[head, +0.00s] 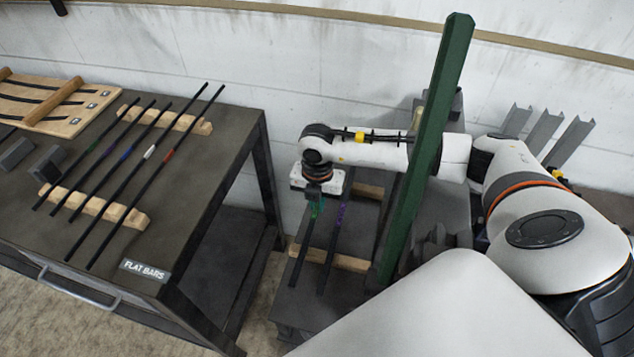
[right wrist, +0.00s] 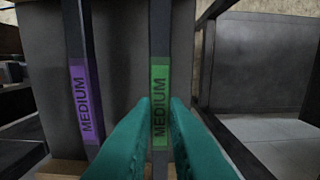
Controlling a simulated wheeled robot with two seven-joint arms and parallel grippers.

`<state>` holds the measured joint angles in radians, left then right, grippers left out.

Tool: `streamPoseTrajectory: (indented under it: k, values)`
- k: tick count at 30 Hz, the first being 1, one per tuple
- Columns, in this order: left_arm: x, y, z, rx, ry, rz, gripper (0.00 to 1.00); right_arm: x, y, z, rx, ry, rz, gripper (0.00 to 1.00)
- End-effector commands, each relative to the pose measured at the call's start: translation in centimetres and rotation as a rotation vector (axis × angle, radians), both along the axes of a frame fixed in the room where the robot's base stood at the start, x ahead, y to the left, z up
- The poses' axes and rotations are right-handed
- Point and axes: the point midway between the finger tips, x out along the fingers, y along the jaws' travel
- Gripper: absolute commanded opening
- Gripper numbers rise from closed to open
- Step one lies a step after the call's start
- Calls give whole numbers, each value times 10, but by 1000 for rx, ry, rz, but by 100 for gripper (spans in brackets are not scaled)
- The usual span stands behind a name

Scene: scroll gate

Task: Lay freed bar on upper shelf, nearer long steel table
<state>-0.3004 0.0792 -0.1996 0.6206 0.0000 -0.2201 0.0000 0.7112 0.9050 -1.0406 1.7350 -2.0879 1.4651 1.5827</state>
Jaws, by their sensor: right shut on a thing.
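My right gripper (head: 316,208) has teal fingers, which also show in the right wrist view (right wrist: 160,125). They are shut on a dark flat bar (head: 303,252) with a green "MEDIUM" label (right wrist: 160,85). A second dark bar with a purple "MEDIUM" label (right wrist: 85,100) lies beside it, apart from the fingers; it also shows in the head view (head: 331,250). Both bars lie over wooden rests (head: 342,263) on a dark stand (head: 300,305). Whether the held bar touches its rests is not clear. My left gripper is not in view.
A dark steel table (head: 215,180) marked "FLAT BARS" stands at left, with several bars on notched wooden rests (head: 110,205). A gap separates it from the stand. Grey angle pieces (head: 545,130) stand behind.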

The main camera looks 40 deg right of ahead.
Motion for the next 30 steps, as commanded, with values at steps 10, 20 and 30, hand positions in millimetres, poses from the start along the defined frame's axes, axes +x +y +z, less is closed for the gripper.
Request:
streamPoseTrajectory:
  k: [10,20,30]
  values:
    - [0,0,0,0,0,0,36,1,0,1,1,-2,0,0]
    - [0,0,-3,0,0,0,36,1,0,-3,1,-2,0,0]
    - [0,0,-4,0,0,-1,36,1,0,-4,1,-2,1,38]
